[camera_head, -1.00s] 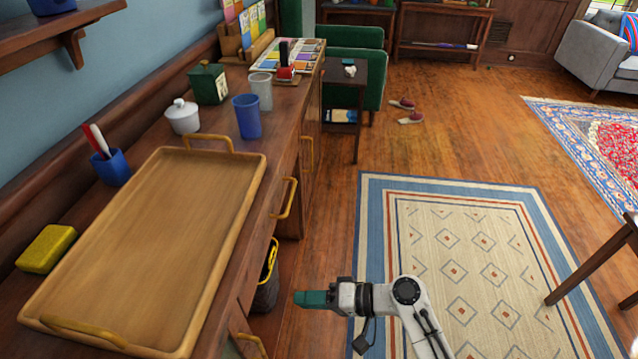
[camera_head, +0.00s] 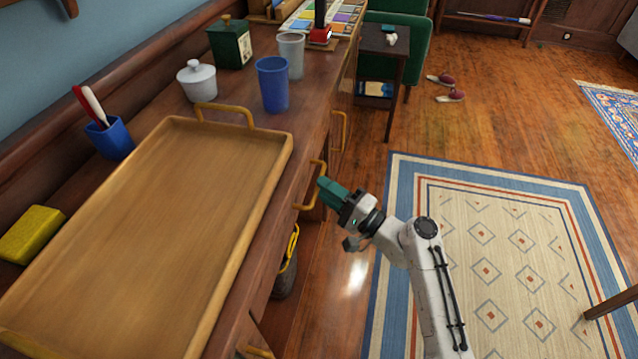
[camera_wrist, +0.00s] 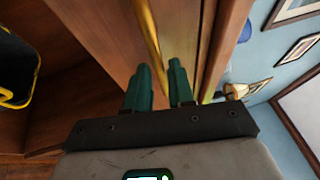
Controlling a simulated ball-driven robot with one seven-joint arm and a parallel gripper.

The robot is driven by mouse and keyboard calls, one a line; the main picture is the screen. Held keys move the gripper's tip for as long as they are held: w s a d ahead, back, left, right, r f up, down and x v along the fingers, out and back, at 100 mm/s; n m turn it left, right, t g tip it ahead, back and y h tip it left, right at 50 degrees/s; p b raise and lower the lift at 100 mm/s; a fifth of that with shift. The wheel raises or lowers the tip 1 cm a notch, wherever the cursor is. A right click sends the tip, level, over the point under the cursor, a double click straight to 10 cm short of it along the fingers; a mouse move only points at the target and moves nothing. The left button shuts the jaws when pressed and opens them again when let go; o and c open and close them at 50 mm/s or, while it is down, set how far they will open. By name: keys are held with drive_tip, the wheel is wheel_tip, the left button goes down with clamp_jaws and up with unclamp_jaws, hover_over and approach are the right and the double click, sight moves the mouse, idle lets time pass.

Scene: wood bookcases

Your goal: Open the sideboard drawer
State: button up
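The wooden sideboard (camera_head: 294,197) stands along the left wall, and its drawer front looks flush. A brass drawer handle (camera_head: 322,168) is on its side facing the floor. My gripper (camera_head: 324,184), with green fingers, is right at this handle in the head view. In the wrist view the two fingers (camera_wrist: 160,78) stand apart, and the brass handle bar (camera_wrist: 150,35) runs down toward the gap between them. Whether the fingers touch the bar cannot be told. Another brass handle (camera_head: 342,130) is farther along the sideboard.
A wooden tray (camera_head: 180,210) fills the near sideboard top, with a blue cup (camera_head: 272,84), grey cup (camera_head: 291,55), white jar (camera_head: 197,80) and green box (camera_head: 230,42) beyond it. A dark bin (camera_head: 286,278) sits below. A rug (camera_head: 480,240) covers open floor at right.

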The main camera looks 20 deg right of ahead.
drive_tip(key=shift+x, duration=1.2)
drive_tip(key=shift+c, duration=0.3)
clamp_jaws()
